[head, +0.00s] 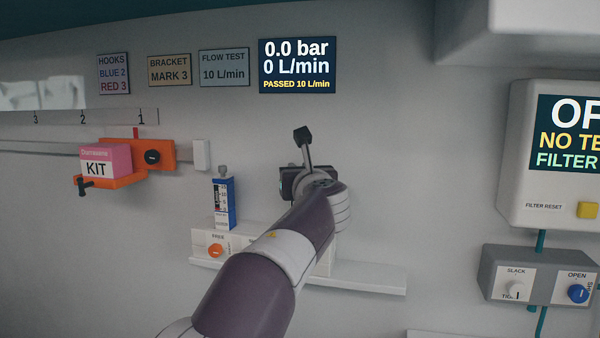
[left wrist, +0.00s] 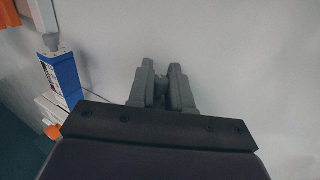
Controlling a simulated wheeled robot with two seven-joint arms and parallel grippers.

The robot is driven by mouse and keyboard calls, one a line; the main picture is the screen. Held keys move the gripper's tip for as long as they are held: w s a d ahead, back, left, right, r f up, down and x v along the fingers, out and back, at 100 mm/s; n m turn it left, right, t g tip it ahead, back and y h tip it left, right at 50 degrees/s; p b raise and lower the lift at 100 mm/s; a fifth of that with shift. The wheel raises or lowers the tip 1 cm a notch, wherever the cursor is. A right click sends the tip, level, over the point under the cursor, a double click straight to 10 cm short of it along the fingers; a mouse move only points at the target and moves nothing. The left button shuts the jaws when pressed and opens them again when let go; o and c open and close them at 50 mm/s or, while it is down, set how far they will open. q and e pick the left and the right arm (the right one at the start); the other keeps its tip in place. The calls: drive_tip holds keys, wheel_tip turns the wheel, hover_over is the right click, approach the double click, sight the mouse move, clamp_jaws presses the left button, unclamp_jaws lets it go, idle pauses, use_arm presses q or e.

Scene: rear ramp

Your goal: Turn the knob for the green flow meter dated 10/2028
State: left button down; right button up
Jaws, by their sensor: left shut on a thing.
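My left arm reaches up across the wall panel, with its gripper (head: 291,182) to the right of the blue flow meter (head: 224,203). In the left wrist view the gripper's grey fingers (left wrist: 162,85) are close together on a small grey thing that I cannot identify. The blue flow meter also shows there, at the left (left wrist: 62,76). No green flow meter and no date 10/2028 can be made out; my arm hides the panel's middle. An orange knob (head: 216,250) marked FREE sits below the blue meter. My right gripper is out of view.
A display (head: 297,66) reads 0.0 bar, 0 L/min, PASSED 10 L/min. A sign (head: 224,68) reads FLOW TEST 10 L/min. An orange bracket with a pink kit (head: 106,158) is at the left. A grey box (head: 541,277) with two knobs is at the right.

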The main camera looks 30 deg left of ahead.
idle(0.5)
use_arm(q)
drive_tip(key=c, duration=1.1)
unclamp_jaws()
drive_tip(key=b+v, duration=0.1)
drive_tip(key=v, duration=1.1)
drive_tip(key=shift+s+d+b, duration=0.15)
drive_tip(key=shift+s+b, duration=0.2)
drive_tip(key=shift+b, duration=0.05)
drive_tip(key=shift+r, duration=0.2)
